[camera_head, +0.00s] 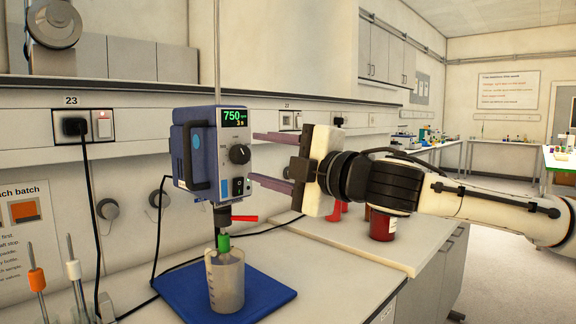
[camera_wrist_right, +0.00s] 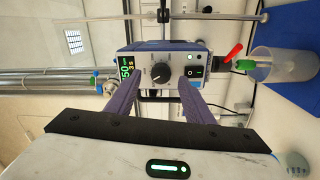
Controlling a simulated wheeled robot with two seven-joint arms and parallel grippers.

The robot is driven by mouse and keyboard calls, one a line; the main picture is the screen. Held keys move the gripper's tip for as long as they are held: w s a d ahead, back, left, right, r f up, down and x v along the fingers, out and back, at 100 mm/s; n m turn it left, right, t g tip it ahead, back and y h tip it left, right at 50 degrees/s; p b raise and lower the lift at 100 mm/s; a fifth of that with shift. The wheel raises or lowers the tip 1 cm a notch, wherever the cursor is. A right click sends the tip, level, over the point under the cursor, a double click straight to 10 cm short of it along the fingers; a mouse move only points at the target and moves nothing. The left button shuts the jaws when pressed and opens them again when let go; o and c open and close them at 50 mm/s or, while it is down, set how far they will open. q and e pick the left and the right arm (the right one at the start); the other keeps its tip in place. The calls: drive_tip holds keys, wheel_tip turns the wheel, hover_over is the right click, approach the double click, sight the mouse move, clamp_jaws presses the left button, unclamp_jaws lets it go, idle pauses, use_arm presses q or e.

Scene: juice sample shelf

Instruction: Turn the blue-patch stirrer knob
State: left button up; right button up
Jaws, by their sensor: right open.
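The stirrer (camera_head: 197,155) is a blue and grey box on a vertical rod, with a lit display reading 750 (camera_head: 234,117). A small blue patch (camera_head: 224,188) shows low on its front. Its round black knob (camera_head: 239,154) sits below the display and also shows in the right wrist view (camera_wrist_right: 161,75). My right gripper (camera_head: 253,157) is open in front of the panel. In the wrist view its two purple-grey fingers (camera_wrist_right: 160,83) stand on either side of the knob, with gaps showing. Whether the fingertips reach the knob's depth is unclear. My left gripper is not in view.
A beaker (camera_head: 226,284) with a green-topped item stands under the stirrer on a blue mat (camera_head: 262,291). A red lever (camera_head: 245,218) sticks out below the stirrer. A black cable hangs from the wall socket (camera_head: 87,126). A red jar (camera_head: 382,226) stands behind my arm.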

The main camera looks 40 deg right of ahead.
use_arm(q)
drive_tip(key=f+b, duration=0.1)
drive_tip(key=b, duration=0.1)
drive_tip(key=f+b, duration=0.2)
drive_tip(key=b, duration=0.1)
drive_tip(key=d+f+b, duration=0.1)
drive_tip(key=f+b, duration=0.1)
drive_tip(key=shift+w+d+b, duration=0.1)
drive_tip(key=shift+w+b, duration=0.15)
drive_tip(key=shift+b, duration=0.1)
use_arm(e)
drive_tip(key=s, duration=0.6)
drive_tip(key=shift+s+f, duration=0.2)
drive_tip(key=shift+s, duration=0.05)
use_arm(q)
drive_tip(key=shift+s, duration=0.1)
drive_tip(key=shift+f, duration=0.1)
